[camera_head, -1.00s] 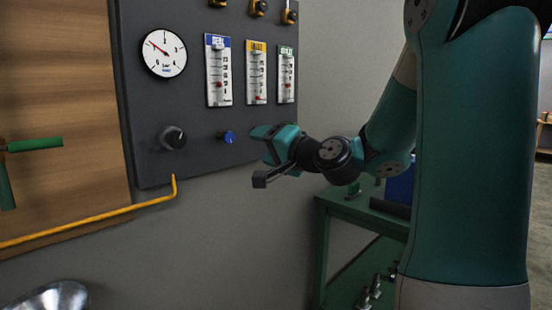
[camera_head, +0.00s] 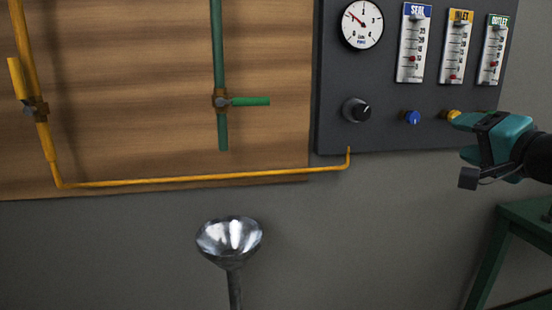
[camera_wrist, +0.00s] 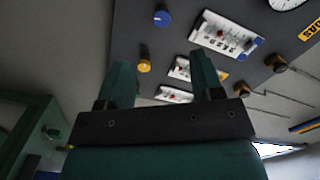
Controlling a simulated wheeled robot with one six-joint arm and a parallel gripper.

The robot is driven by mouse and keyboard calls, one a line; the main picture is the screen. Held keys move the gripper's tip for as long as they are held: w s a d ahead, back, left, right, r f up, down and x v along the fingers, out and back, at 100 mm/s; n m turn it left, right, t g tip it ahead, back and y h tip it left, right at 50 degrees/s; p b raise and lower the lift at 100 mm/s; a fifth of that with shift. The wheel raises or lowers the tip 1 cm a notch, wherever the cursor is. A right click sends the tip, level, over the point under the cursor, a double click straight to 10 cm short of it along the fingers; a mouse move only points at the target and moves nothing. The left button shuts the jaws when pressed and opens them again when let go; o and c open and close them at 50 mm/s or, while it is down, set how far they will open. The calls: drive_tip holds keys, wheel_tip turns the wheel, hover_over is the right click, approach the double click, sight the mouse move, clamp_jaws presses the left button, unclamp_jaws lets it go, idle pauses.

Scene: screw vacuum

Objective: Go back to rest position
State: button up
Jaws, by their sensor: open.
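My gripper (camera_head: 462,148) is at the right edge of the head view, in front of the lower right of the dark control panel (camera_head: 400,98). In the wrist view its two teal fingers (camera_wrist: 164,68) stand apart with nothing held between them. A yellow knob (camera_head: 452,115) shows just beside the fingertips in the head view. In the wrist view that yellow knob (camera_wrist: 144,66) appears past the fingers, close to the left one. I cannot tell the exact gap. Most of my arm is outside the head view.
The panel carries a round gauge (camera_head: 362,24), a black knob (camera_head: 356,110), a blue knob (camera_head: 411,117) and three flow meters. A yellow pipe (camera_head: 200,181) runs along the wooden board. A metal funnel (camera_head: 230,238) stands below. A green table (camera_head: 490,255) is at lower right.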

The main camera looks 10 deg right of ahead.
drive_tip(key=s+a+f+n+g+y, duration=0.25)
drive_tip(key=a+f+n+g, duration=0.2)
drive_tip(key=a, duration=0.55)
drive_tip(key=s+a+f+n+g+y, duration=0.2)
drive_tip(key=a+f+n+g+y, duration=0.25)
drive_tip(key=a, duration=0.45)
drive_tip(key=s+a+f+n+g+h, duration=0.2)
drive_tip(key=s+a+f+n+g, duration=0.15)
drive_tip(key=s, duration=0.35)
drive_tip(key=s+a+f+n+g+h, duration=0.2)
drive_tip(key=s+a+n+g, duration=0.25)
drive_tip(key=s, duration=0.25)
wheel_tip(320, 180, up, 13)
drive_tip(key=d+n+p, duration=0.1)
drive_tip(key=p, duration=1.2)
drive_tip(key=shift+s+r+g, duration=0.2)
drive_tip(key=shift+s+g, duration=0.1)
drive_tip(key=shift+s, duration=0.1)
